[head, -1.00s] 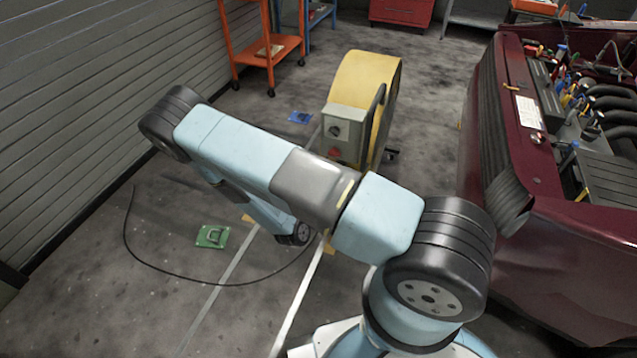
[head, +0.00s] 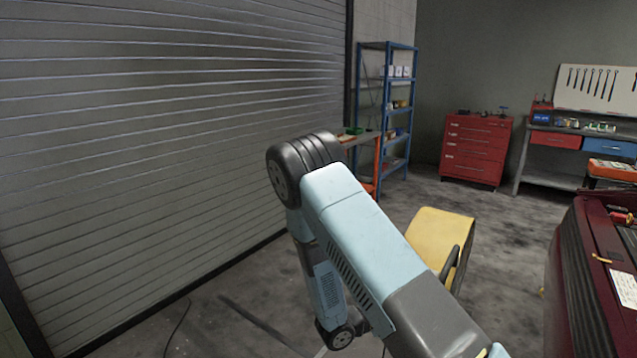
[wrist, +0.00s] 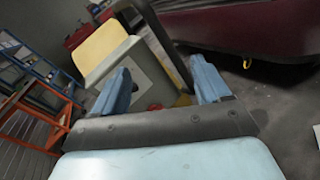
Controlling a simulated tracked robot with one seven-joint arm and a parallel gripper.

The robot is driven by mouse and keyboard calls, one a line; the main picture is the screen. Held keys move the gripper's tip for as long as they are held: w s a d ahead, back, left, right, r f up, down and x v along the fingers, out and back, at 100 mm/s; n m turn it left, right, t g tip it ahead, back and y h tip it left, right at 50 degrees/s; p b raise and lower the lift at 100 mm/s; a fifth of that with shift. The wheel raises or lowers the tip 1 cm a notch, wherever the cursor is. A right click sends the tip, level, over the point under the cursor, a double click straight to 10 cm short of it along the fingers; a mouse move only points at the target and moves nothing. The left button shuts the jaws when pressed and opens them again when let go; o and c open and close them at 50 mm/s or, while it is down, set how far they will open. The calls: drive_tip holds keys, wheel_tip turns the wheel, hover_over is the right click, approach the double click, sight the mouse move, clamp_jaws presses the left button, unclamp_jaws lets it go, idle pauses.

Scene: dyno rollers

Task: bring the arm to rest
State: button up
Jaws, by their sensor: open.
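My arm reaches up from the bottom of the head view, bends at a dark joint and hangs down on its far side. My gripper is hidden in the head view. In the wrist view my gripper (wrist: 163,92) shows two blue fingers set wide apart, with nothing held between them. Beyond the fingers stands the yellow-topped machine with a grey control box (wrist: 150,82). I cannot tell how far it is from the fingertips. It also shows in the head view as a yellow cover (head: 440,238) behind my arm.
A dark red car (head: 590,270) stands at the right. A ribbed shutter wall (head: 170,130) runs along the left. A blue shelf (head: 400,60), a red drawer cabinet (head: 475,150) and a workbench (head: 555,180) stand at the back. Grey floor lies open before the cabinet.

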drive_tip(key=s+d+r+m+g+y, duration=0.35)
drive_tip(key=s+r+m, duration=0.2)
drive_tip(key=r, duration=0.45)
drive_tip(key=s+d+r+m+g+y, duration=0.25)
drive_tip(key=s+r+m+g, duration=0.35)
drive_tip(key=r, duration=0.4)
drive_tip(key=s+a+r+m+t+y, duration=0.2)
drive_tip(key=s+r+m+t+y, duration=0.1)
drive_tip(key=s+r, duration=0.4)
drive_tip(key=s+a+r+m+t+y, duration=0.3)
drive_tip(key=s+r+m+t+y, duration=0.1)
drive_tip(key=r, duration=0.7)
drive_tip(key=s+t+y, duration=0.1)
drive_tip(key=s+y, duration=0.1)
drive_tip(key=s, duration=0.1)
drive_tip(key=shift+s+y, duration=0.2)
drive_tip(key=shift+y, duration=0.1)
drive_tip(key=shift+a, duration=0.1)
